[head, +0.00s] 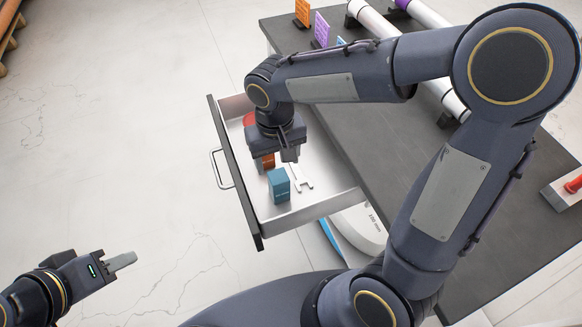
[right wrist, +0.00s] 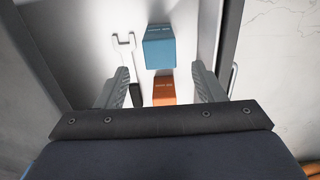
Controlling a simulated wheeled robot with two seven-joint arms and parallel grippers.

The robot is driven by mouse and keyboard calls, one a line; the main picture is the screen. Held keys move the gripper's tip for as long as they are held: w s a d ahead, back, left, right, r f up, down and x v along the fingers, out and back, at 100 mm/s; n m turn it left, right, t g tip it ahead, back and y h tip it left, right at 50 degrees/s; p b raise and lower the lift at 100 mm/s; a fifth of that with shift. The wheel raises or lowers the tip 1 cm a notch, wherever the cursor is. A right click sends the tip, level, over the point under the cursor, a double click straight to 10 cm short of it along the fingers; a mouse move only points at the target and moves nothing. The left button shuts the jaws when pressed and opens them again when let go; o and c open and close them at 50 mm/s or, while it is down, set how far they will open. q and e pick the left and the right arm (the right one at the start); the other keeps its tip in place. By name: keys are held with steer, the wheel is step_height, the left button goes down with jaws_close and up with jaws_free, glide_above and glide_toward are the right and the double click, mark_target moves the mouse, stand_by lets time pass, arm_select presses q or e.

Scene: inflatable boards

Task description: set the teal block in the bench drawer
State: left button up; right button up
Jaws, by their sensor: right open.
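The teal block (head: 279,186) stands in the open bench drawer (head: 302,213), near the drawer's near end. It also shows in the right wrist view (right wrist: 159,48), beyond the fingertips. My right gripper (head: 279,158) is over the drawer with its fingers pointing down. In the right wrist view its two fingers (right wrist: 164,82) are spread apart, with nothing gripped between them. The teal block is apart from the fingers. My left gripper (head: 122,262) is at the lower left, away from the bench; its fingers overlap, so its opening is unclear.
An orange block (head: 267,161) sits in the drawer beside the teal one, partly hidden by my right gripper. A wrench (head: 300,178) lies beside them, and a red item (head: 249,118) is farther back. The bench top (head: 385,140) holds rolled tubes (head: 375,19).

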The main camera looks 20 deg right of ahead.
steer(key=s+d+r+m+t+y, duration=0.1)
steer(key=s+d+r+t+y, duration=0.1)
steer(key=s+d, duration=0.2)
steer(key=s+d+r+m+t+y, duration=0.1)
steer(key=s+d+r+t, duration=0.2)
steer(key=s, duration=0.8)
steer(key=shift+d+r+t+y, duration=0.3)
steer(key=shift+d+y, duration=0.1)
steer(key=shift+d, duration=0.45)
